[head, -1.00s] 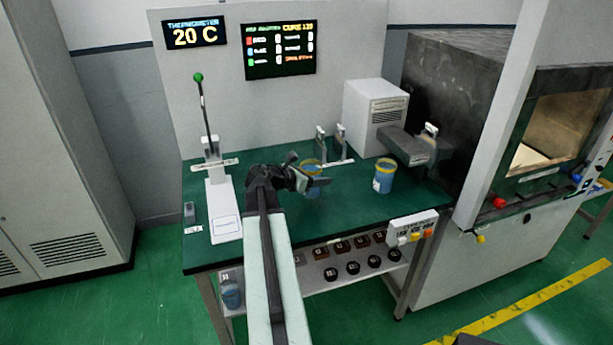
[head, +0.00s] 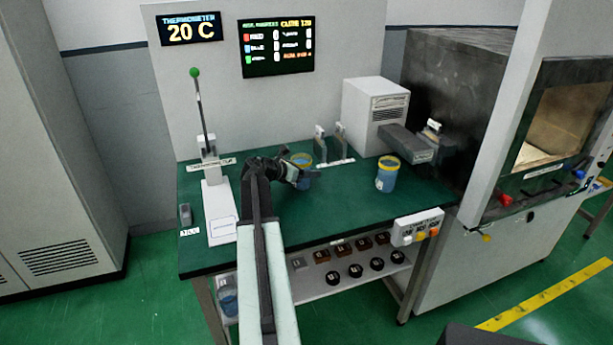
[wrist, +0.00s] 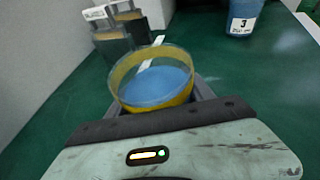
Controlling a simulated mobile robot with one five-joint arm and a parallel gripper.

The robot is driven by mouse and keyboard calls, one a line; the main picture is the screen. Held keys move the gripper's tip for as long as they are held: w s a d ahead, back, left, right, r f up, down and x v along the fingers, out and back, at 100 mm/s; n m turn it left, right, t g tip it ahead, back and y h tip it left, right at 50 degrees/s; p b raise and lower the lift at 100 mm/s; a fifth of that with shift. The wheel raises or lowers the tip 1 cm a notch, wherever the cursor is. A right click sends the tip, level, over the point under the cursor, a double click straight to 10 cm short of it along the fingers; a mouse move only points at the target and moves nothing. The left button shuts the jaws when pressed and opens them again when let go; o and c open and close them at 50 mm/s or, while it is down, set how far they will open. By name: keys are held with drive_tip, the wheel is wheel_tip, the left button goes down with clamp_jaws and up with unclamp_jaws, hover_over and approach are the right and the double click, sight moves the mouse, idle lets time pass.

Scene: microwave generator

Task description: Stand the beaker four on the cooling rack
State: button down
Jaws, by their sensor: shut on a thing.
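My gripper (head: 302,177) is shut on a beaker with a yellow rim and blue contents (head: 301,160). In the wrist view this beaker (wrist: 155,80) sits upright between the jaws, its open top facing the camera. Its label is hidden, so I cannot read its number. I cannot tell whether its base touches the bench. Two grey upright plates with a white strip in front (head: 331,147) stand just behind and right of it; they also show at upper left in the wrist view (wrist: 118,30). I cannot tell if they are the cooling rack.
A second blue beaker (head: 387,175) stands to the right on the green bench (head: 340,210); its label reads 3 in the wrist view (wrist: 240,18). A lever stand (head: 212,180) is at left. A white box (head: 375,112) and dark machine (head: 450,90) stand at right.

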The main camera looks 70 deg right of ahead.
drive_tip(key=shift+f, duration=0.1)
drive_tip(key=shift+c, duration=2)
unclamp_jaws()
drive_tip(key=shift+a+r, duration=0.2)
drive_tip(key=shift+r, duration=0.25)
drive_tip(key=p+v, duration=0.4)
drive_tip(key=v, duration=0.7)
drive_tip(key=shift+w+a+p, duration=0.2)
drive_tip(key=shift+a+p, duration=0.05)
drive_tip(key=shift+p, duration=0.15)
